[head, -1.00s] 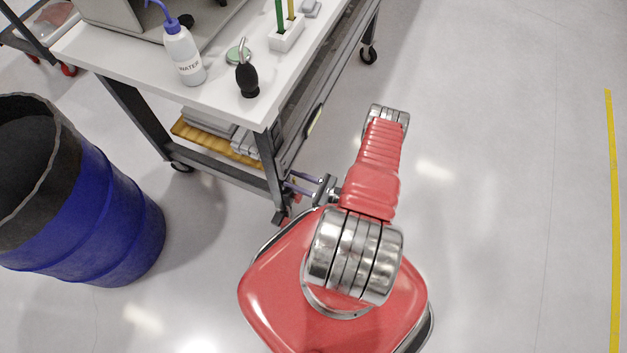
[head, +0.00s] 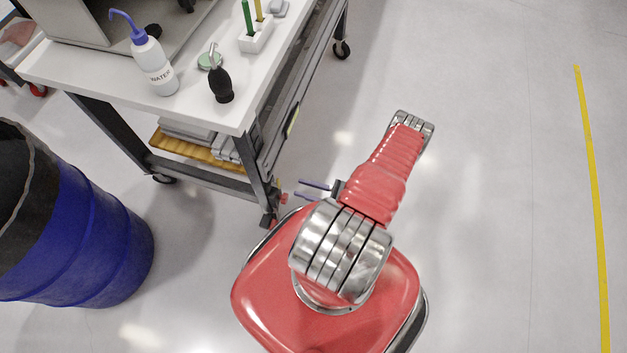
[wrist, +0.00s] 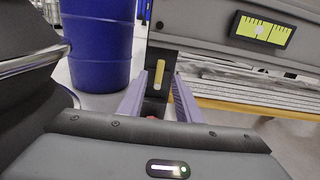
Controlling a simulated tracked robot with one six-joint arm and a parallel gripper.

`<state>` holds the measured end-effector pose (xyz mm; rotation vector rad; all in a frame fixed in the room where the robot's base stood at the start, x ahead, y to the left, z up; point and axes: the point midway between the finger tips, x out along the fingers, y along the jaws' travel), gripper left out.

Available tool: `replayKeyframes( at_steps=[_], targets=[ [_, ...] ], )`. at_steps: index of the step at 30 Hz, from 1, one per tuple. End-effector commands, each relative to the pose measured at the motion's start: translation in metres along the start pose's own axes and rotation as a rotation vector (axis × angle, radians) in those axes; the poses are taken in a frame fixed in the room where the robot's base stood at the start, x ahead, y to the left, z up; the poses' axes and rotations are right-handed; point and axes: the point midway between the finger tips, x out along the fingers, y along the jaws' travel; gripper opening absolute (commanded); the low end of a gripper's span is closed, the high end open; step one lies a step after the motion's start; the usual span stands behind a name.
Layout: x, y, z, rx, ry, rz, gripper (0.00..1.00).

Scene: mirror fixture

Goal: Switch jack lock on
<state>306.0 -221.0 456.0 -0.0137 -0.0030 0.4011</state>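A small red part (head: 284,198) sits low beside the near table leg (head: 258,172); I cannot tell for sure that it is the jack lock. In the wrist view a sliver of red (wrist: 152,117) shows low between my fingers, mostly hidden by the gripper body. My gripper (head: 298,187) points left toward the foot of that leg, its purple fingers apart and empty. The tips are close to the red part, seemingly not touching it. In the wrist view the open fingers (wrist: 160,80) frame the dark leg with a yellow strip (wrist: 159,74).
A blue drum (head: 80,230) stands at the left. The white table (head: 200,105) carries a water bottle (head: 154,65) and a black bulb blower (head: 221,86). The floor to the right is clear, with a yellow line (head: 590,160).

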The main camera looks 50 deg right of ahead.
Motion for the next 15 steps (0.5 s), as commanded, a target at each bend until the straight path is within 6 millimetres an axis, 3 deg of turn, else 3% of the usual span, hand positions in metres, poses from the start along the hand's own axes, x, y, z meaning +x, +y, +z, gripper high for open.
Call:
replayKeyframes(
  at_steps=[7,15],
  targets=[
    [-0.025,-0.001,0.0,-0.002,0.001,-0.003,0.31],
    [-0.033,0.0,0.0,-0.001,0.001,0.0,0.31]
  ],
)
